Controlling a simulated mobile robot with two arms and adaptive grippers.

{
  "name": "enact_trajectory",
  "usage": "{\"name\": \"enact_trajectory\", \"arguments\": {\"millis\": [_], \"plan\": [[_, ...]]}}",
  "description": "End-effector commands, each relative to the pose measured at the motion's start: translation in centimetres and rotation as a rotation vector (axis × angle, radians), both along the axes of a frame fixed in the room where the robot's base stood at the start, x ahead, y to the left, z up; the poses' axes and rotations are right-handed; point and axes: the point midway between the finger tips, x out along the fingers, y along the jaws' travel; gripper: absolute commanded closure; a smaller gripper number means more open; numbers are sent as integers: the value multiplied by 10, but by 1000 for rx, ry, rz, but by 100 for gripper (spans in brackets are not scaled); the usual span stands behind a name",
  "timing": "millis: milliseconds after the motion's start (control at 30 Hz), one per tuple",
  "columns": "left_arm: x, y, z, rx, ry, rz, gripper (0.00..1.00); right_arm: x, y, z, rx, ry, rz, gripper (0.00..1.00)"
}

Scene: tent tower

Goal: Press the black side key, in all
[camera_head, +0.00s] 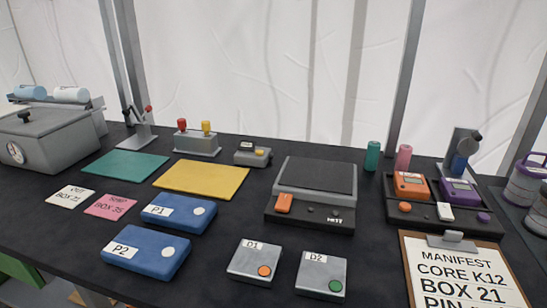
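A dark device (313,193) with a black top plate stands at the centre of the table. Its front strip has an orange key (284,202) at left and small dark buttons (310,210) to the right, with tiny white lettering below. I cannot tell which of these, if any, is the black side key. A black dock (415,216) at the right holds an orange handheld unit (411,184) and a purple one (460,192). Its front edge carries an orange button, a white switch and a purple button. Neither of my grippers is in view.
Blue boxes P1 (195,224) and P2 (135,257) lie at left front. Grey boxes D1 (252,273) and D2 (334,260) lie at centre front. A manifest clipboard (470,258) lies at right front. Green (122,164) and yellow (203,192) mats lie behind.

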Motion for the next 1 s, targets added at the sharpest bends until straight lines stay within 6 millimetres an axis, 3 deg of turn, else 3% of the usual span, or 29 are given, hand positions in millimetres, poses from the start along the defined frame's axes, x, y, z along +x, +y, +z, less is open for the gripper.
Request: {"name": "enact_trajectory", "arguments": {"millis": [200,1000], "plan": [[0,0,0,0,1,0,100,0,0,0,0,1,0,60],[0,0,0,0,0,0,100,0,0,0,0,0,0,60]]}}
